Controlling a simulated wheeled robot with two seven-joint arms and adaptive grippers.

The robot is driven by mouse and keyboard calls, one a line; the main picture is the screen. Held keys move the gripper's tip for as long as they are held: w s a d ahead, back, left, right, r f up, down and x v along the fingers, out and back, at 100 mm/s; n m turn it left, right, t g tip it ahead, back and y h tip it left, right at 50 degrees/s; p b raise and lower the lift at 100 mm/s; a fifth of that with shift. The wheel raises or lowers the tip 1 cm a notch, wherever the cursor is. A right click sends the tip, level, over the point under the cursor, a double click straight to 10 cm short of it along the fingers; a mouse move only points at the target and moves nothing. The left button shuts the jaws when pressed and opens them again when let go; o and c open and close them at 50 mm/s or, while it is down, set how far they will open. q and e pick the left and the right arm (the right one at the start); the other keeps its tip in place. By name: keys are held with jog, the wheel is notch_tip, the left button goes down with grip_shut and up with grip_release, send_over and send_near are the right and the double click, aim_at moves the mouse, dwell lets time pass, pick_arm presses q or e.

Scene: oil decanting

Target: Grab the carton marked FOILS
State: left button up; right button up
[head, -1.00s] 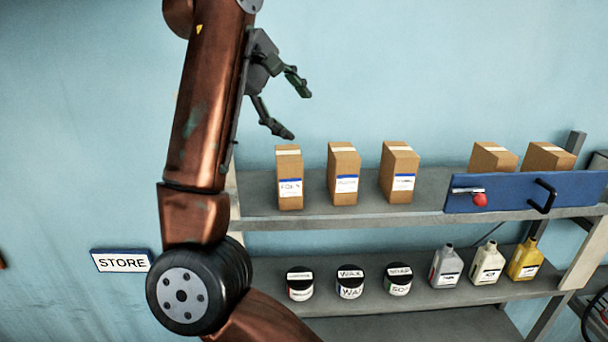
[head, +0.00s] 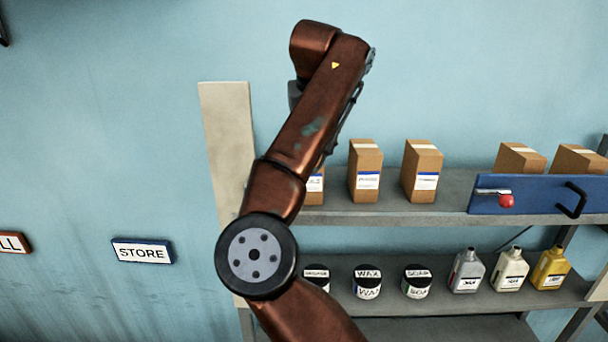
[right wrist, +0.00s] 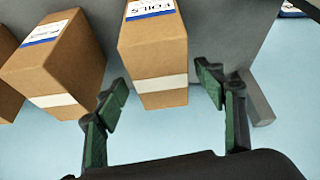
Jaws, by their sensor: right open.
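The carton marked FOILS (right wrist: 157,60) is a brown box with a pale tape strip and a white and blue label. In the right wrist view it appears upside down, between the fingers of my open right gripper (right wrist: 163,90). A gap shows on its right side; whether the left finger touches it or the neighbouring carton I cannot tell. In the head view this carton (head: 315,186) is the leftmost on the upper shelf, mostly hidden behind my arm. My right gripper is hidden there behind the arm. My left gripper is not in view.
Another carton (right wrist: 60,65) stands close beside it, left in the wrist view. A third carton (head: 422,172) is farther along the upper shelf (head: 450,200). A blue panel (head: 540,196) fronts two more cartons. Jars and bottles (head: 510,270) stand on the lower shelf.

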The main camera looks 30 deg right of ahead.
jog(key=shift+d+f+m, duration=0.15)
jog(key=shift+f+m, duration=0.35)
jog(key=shift+f, duration=0.05)
jog(key=x, duration=0.2)
jog(key=p+x, duration=0.1)
jog(key=x, duration=0.1)
jog(key=a+x, duration=0.1)
jog(key=x, duration=0.1)
jog(key=shift+s+f, duration=0.25)
jog(key=shift+f, duration=0.25)
jog(key=shift+w+d+f, duration=0.2)
jog(key=shift+f, duration=0.2)
jog(key=c, duration=1.4)
jog(key=shift+c, duration=0.6)
jog(key=shift+r, duration=0.15)
